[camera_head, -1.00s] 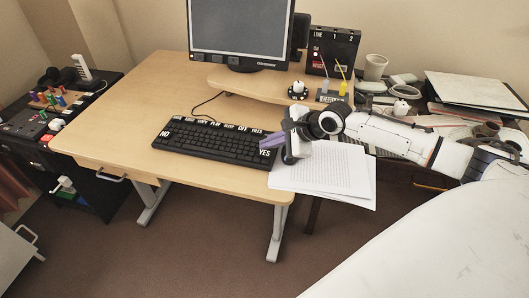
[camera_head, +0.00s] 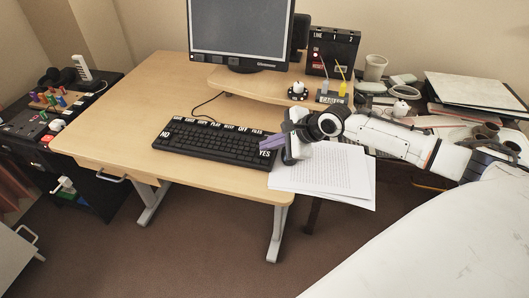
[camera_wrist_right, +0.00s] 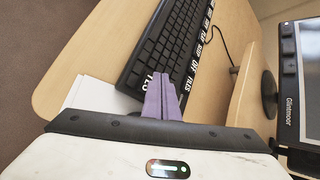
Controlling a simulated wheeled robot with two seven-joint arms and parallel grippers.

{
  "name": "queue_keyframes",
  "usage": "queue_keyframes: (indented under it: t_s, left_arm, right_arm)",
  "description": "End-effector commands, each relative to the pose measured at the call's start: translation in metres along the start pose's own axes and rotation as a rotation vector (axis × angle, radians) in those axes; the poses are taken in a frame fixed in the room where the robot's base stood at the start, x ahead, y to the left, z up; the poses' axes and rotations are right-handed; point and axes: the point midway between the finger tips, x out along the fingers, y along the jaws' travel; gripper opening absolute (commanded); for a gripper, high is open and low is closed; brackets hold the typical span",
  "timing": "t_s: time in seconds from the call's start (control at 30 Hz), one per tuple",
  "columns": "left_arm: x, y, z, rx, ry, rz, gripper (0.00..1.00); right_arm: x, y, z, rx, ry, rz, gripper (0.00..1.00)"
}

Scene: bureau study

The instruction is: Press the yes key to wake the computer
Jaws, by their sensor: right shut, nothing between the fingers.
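The black keyboard (camera_head: 215,142) lies on the wooden desk, with white words on its larger keys. The yes key (camera_head: 265,153) is at its front right corner; in the right wrist view its lettering (camera_wrist_right: 148,80) shows just beside my fingertips. My right gripper (camera_head: 266,144) comes in from the right, its purple fingers shut and empty at the keyboard's right end, close to the yes key. I cannot tell whether the fingertips touch the key. The computer monitor (camera_head: 240,28) stands behind, its screen dark grey; it also shows in the right wrist view (camera_wrist_right: 296,75). My left gripper is not in view.
Papers (camera_head: 325,178) lie under my right gripper at the desk's right edge. A raised shelf (camera_head: 225,80) carries the monitor, and a black switch box (camera_head: 333,50) stands to its right. The desk's left part is clear.

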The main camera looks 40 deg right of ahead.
Motion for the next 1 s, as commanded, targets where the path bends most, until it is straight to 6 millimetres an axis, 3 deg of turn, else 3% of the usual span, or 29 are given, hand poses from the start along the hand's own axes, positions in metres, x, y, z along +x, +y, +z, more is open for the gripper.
queue_keyframes:
  t_s: [1.0]
  left_arm:
    - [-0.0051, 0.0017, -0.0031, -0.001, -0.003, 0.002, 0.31]
  right_arm:
    - [0.0076, 0.0056, -0.0051, 0.001, -0.001, 0.000, 0.00]
